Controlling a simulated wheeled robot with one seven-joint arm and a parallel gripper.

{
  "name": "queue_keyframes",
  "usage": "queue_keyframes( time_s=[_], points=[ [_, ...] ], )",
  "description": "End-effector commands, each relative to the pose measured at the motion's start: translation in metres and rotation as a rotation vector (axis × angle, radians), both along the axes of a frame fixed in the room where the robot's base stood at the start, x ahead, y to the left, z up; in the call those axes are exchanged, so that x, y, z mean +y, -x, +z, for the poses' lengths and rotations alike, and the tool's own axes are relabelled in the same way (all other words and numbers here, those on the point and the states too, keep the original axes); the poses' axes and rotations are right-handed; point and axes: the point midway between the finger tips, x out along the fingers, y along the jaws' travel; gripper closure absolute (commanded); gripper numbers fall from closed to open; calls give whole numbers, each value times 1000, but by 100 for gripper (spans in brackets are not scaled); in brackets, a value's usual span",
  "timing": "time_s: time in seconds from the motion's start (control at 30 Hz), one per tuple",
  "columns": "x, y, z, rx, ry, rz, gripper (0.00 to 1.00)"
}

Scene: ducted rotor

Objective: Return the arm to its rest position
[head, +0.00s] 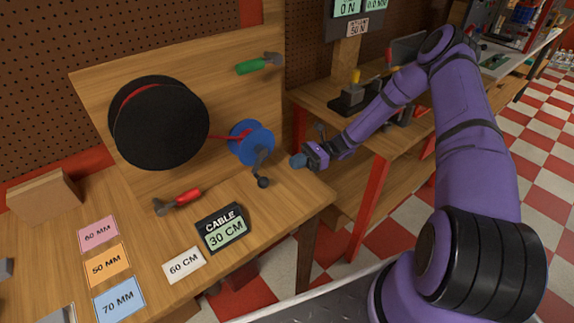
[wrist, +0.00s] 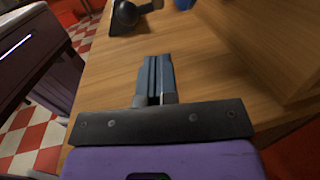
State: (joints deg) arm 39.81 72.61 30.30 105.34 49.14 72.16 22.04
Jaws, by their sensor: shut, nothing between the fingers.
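My purple arm reaches in from the right in the head view. My gripper (head: 299,161) is near the right edge of the wooden bench, to the right of the blue spool (head: 251,143) and its crank. In the wrist view my gripper (wrist: 158,62) is shut with its fingers together and nothing between them. The bench top (wrist: 110,78) lies beneath the fingers. Whether the fingertips touch anything is hard to tell, but no object is held.
A black reel (head: 158,122) with red cable stands on the bench. A cable display (head: 223,228), several labelled cards and a red-handled tool (head: 178,201) lie in front. A green-handled tool (head: 259,64) is on the back panel. A second bench (head: 330,97) stands right; checkered floor (head: 540,190) is open.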

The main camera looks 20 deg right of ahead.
Motion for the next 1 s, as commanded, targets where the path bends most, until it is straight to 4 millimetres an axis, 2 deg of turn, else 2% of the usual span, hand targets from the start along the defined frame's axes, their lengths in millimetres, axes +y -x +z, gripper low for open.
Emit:
queue_keyframes(
  time_s=[0.63, 0.77, 1.0],
  points=[
    [-2, 1, 5, -14, 18, 15, 100],
    [-2, 3, 20, -60, 77, 58, 100],
    [-2, 17, 69, -205, 257, 195, 100]
  ],
)
